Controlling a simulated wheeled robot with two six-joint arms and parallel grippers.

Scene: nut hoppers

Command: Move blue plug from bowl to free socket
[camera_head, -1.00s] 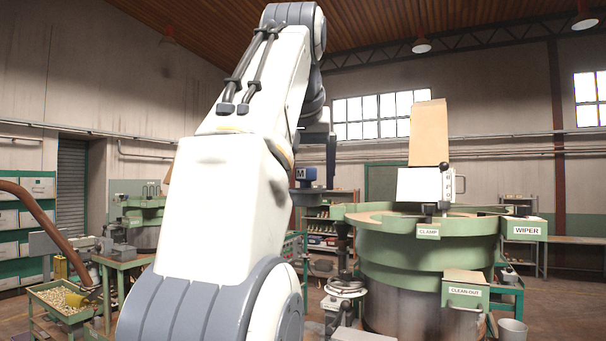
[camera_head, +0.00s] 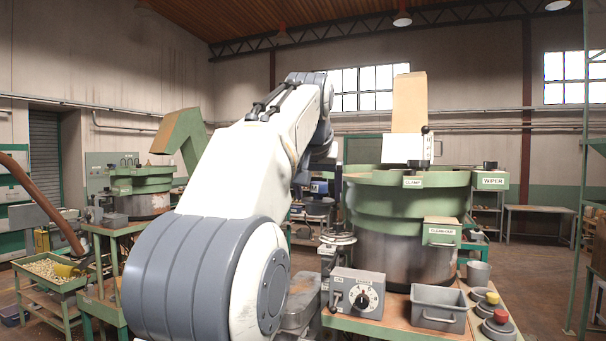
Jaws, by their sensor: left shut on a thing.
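My left arm fills the middle of the view. Its dark gripper (camera_head: 328,172) is small and partly hidden behind the arm, just left of the large green bowl (camera_head: 408,205). The gripper is shut on a small blue thing (camera_head: 318,187), which looks like the blue plug; only part of it shows. It is outside the bowl in this view. The bowl's inside is seen almost edge-on and its contents are hidden. I cannot make out a free socket. My right gripper is not in view.
A bench in front of the bowl holds a grey control box (camera_head: 357,293) with a dial, a grey tray (camera_head: 438,309), a metal cup (camera_head: 478,273) and red and yellow buttons (camera_head: 500,317). A second green hopper (camera_head: 142,181) and a nut-filled tray (camera_head: 50,284) stand left.

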